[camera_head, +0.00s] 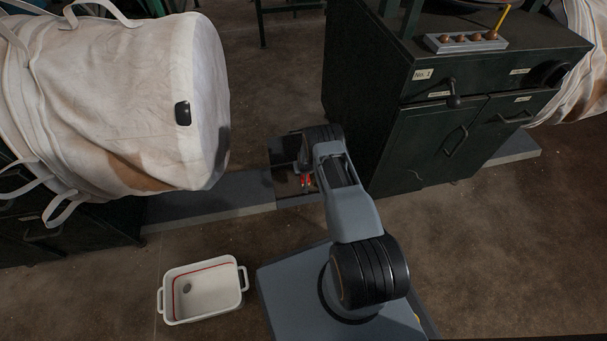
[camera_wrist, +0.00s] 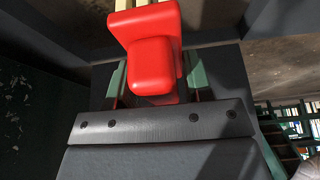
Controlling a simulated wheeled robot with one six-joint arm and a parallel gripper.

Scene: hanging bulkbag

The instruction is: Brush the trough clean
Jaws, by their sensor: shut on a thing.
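My gripper (camera_wrist: 156,82) is shut on a red brush (camera_wrist: 150,62), with a green-grey finger on each side of its handle. Pale bristles show at the top edge of the wrist view; their tips are out of sight. In the head view a small red part of the brush (camera_head: 306,180) shows low beside my arm's end, between the hanging bag and the cabinet. A dark, low recess (camera_head: 285,150) there looks like the trough, partly hidden by my arm. I cannot tell whether the bristles touch it.
A white bulk bag (camera_head: 125,100) hangs at the left. A dark green cabinet (camera_head: 440,110) stands at the right. A white tub (camera_head: 206,290) with a small dark object in it rests on the floor at the lower left. Pale flecks lie on a dark surface (camera_wrist: 18,95) at the wrist view's left.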

